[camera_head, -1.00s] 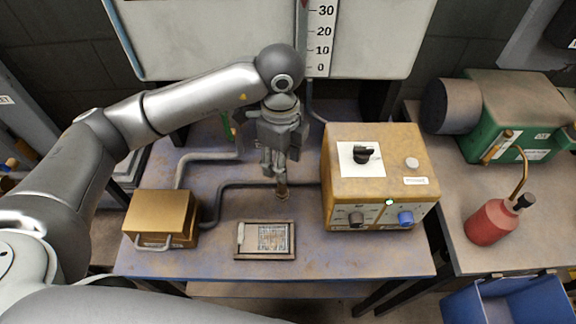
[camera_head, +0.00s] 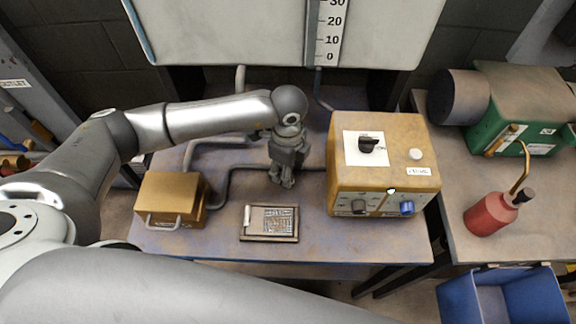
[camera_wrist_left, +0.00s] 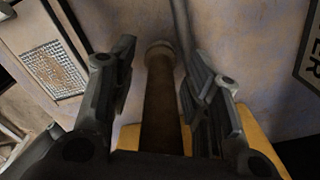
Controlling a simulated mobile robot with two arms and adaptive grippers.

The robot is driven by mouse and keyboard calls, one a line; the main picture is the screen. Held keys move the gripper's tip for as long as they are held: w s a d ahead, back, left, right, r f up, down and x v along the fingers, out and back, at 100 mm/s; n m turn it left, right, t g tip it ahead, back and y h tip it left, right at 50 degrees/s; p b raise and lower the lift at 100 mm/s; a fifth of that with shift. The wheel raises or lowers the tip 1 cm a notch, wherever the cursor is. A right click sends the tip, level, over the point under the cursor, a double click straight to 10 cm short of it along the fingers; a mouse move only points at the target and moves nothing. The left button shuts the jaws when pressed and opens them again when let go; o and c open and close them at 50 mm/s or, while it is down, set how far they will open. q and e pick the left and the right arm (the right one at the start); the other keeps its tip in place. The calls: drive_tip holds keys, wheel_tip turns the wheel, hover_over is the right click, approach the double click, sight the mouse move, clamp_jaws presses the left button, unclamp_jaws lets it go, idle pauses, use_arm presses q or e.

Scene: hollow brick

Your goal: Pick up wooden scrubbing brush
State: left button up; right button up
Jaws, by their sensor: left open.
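The wooden scrubbing brush shows in the left wrist view as a brown, rod-like handle (camera_wrist_left: 160,105) with a paler rounded end. My left gripper (camera_wrist_left: 157,78) is open, with one finger on each side of the handle; I cannot tell whether either finger touches it. In the head view my left gripper (camera_head: 283,182) points down low over the worn blue table (camera_head: 330,240), left of the yellow control box. The brush is hidden behind the gripper there. My right gripper is not in view.
The yellow control box (camera_head: 390,160) stands close on the right. A framed grid plate (camera_head: 270,223) lies in front, and a brass-coloured box (camera_head: 170,200) with a handle sits left. Grey pipes (camera_head: 235,175) run behind. A red oil can (camera_head: 490,215) stands on the right-hand table.

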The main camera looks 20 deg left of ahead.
use_arm(q)
clamp_jaws()
idle(0.3)
drive_tip(key=shift+r, duration=0.1)
